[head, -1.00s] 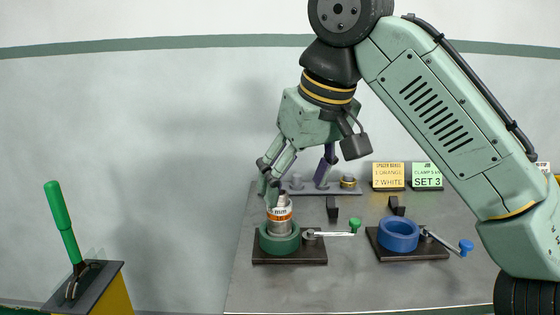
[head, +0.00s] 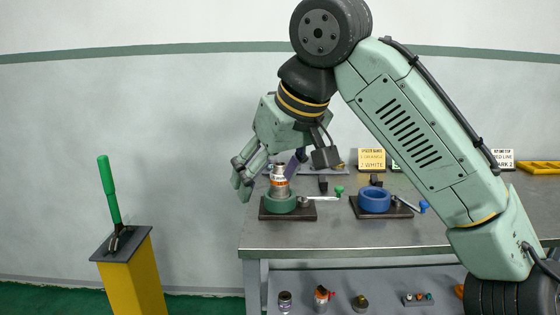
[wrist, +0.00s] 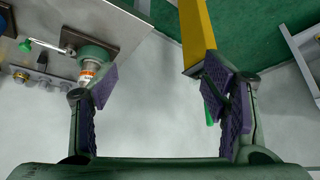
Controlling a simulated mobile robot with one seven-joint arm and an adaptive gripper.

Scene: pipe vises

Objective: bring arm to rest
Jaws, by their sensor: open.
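My gripper (head: 240,172) is open and empty, held in the air at the left end of the bench. In the wrist view its purple-padded fingers (wrist: 165,100) stand wide apart with nothing between them that they touch. A silver pipe piece with an orange band (head: 279,181) stands upright in the green vise (head: 280,204), just right of my gripper and apart from it. The pipe piece also shows in the wrist view (wrist: 88,72), beyond the left finger. The blue vise (head: 375,200) is empty, farther right.
A green-handled lever (head: 109,189) stands on a yellow pedestal (head: 144,275) left of the bench (head: 345,233). Label cards (head: 371,160) stand at the bench's back. A lower shelf (head: 390,292) holds several fittings. The space between pedestal and bench is free.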

